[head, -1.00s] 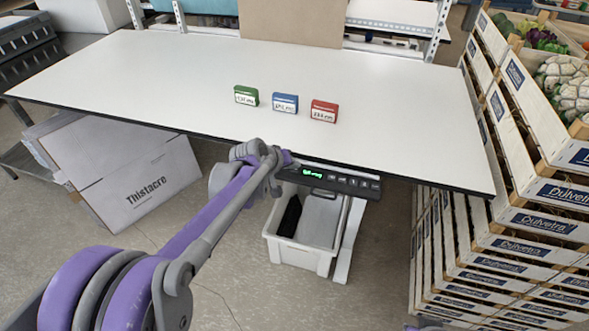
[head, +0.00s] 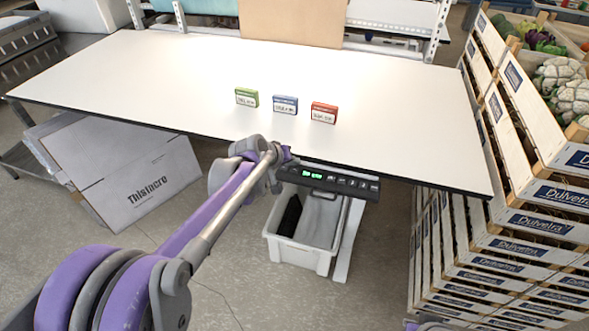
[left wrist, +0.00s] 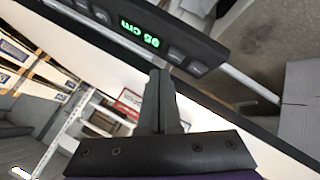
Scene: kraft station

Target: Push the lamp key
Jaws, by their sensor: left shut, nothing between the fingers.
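A black control panel (head: 340,181) is fixed under the table's front edge. It has a green lit display (head: 312,174) and a row of small keys to its right. I cannot tell which key is the lamp key. My left gripper (left wrist: 158,74) is shut and empty, with its fingertips close to the panel. I cannot tell whether they touch it. In the head view the fingers are mostly hidden at the panel's left end.
The white table (head: 180,75) carries a green box (head: 246,97), a blue box (head: 285,105) and a red box (head: 323,113). A white bin (head: 300,256) stands below the panel. A cardboard box (head: 125,180) is at left and stacked crates (head: 540,222) at right.

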